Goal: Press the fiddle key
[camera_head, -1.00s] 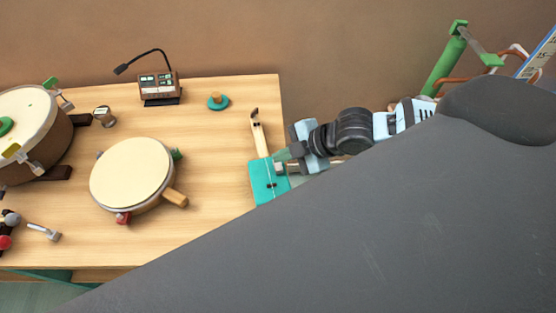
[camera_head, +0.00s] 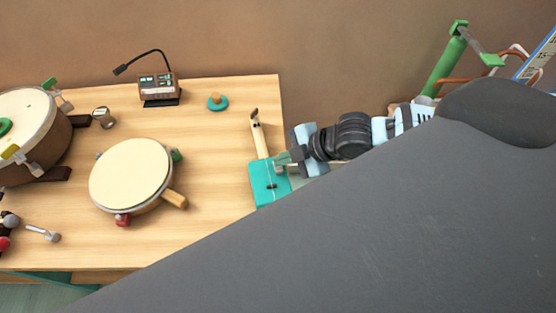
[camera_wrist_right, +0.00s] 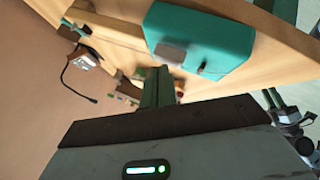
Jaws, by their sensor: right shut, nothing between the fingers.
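The fiddle lies near the right edge of the table, with a teal body (camera_head: 264,194) and a pale neck (camera_head: 259,138) pointing to the back. In the right wrist view its teal body (camera_wrist_right: 222,35) shows large, with a grey block (camera_wrist_right: 170,53) and a small dark piece on its face. I cannot tell for certain which part is the key. My right gripper (camera_head: 283,160) is at the upper right of the teal body, shut and empty. Its fingers also show in the right wrist view (camera_wrist_right: 157,75), close to the body; contact cannot be told. My left gripper is out of view.
A round drum (camera_head: 130,174) with a wooden handle lies left of the fiddle. A larger drum (camera_head: 30,135) stands at the far left. A microphone box (camera_head: 160,87) and a teal knobbed disc (camera_head: 217,102) are at the back. Bare wood lies between the round drum and fiddle.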

